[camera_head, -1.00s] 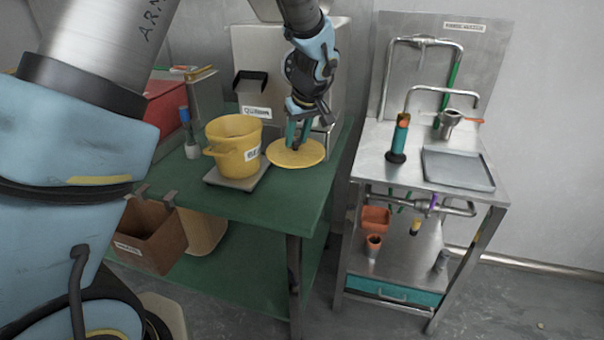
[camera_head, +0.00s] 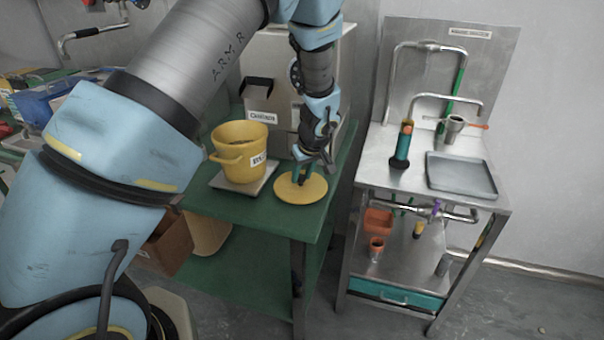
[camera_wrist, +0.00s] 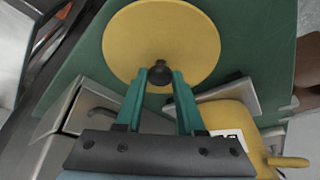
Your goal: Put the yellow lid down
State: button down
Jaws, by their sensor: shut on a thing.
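The round yellow lid (camera_head: 290,190) is at the right part of the green table, beside the scale. I cannot tell whether the lid touches the table. The yellow bucket (camera_head: 238,160) stands uncovered, with brown contents showing.
The bucket stands on a flat scale (camera_head: 257,184). A metal machine with a dark chute (camera_head: 258,88) stands behind. The green table (camera_head: 225,208) has free room in front. A steel table (camera_head: 400,178) with a grey tray (camera_head: 460,174) stands to the right, across a gap.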

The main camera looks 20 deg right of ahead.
jog(key=shift+f, duration=0.1)
jog(key=c, duration=1)
grip_release()
jog(key=o, duration=0.5)
